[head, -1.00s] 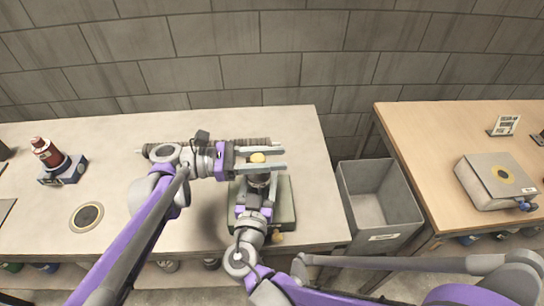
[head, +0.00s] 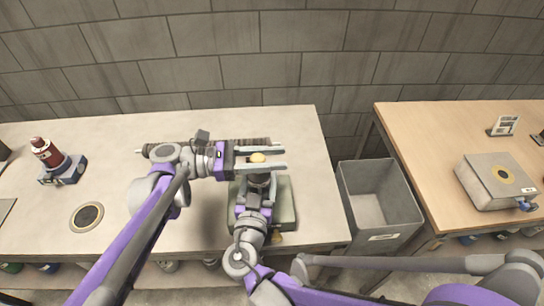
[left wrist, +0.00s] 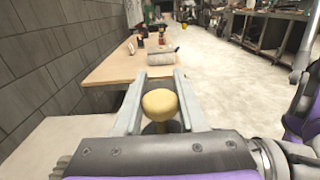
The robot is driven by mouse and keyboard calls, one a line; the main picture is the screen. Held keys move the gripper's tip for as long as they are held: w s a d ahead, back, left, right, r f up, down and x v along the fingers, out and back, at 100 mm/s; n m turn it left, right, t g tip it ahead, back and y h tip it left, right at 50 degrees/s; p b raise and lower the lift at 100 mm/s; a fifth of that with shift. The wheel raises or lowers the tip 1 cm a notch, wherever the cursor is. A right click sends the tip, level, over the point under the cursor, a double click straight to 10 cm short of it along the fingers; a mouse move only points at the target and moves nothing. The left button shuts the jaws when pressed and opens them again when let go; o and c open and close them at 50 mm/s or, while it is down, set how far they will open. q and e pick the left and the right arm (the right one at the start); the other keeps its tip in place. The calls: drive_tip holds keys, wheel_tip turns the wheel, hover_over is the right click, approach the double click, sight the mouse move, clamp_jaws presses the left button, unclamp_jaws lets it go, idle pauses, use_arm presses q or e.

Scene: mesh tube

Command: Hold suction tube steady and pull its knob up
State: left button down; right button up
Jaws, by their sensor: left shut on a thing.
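The yellow knob (head: 257,157) sits between the fingers of my left gripper (head: 262,160), which is shut on it from the left. In the left wrist view the knob (left wrist: 160,104) shows rounded between both fingers, with a dark body below it. The suction tube's dark body (head: 260,178) stands upright below the knob, mostly hidden by my grippers. My right gripper (head: 258,192) reaches the tube from the front, below the left one. Its fingertips are hidden against the dark body, so its opening does not show.
A grey-green base (head: 286,205) lies under the tube. A long ribbed tube (head: 240,141) lies behind my left gripper. A red-topped device (head: 46,152) stands at the left. A grey bin (head: 380,205) stands between this table and the wooden table (head: 425,130).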

use_arm(q)
drive_tip(key=shift+r, duration=2.75)
drive_tip(key=shift+c, duration=2.2)
unclamp_jaws()
drive_tip(key=shift+a+f, duration=0.1)
drive_tip(key=a, duration=1.2)
use_arm(e)
drive_tip(key=o, duration=1.6)
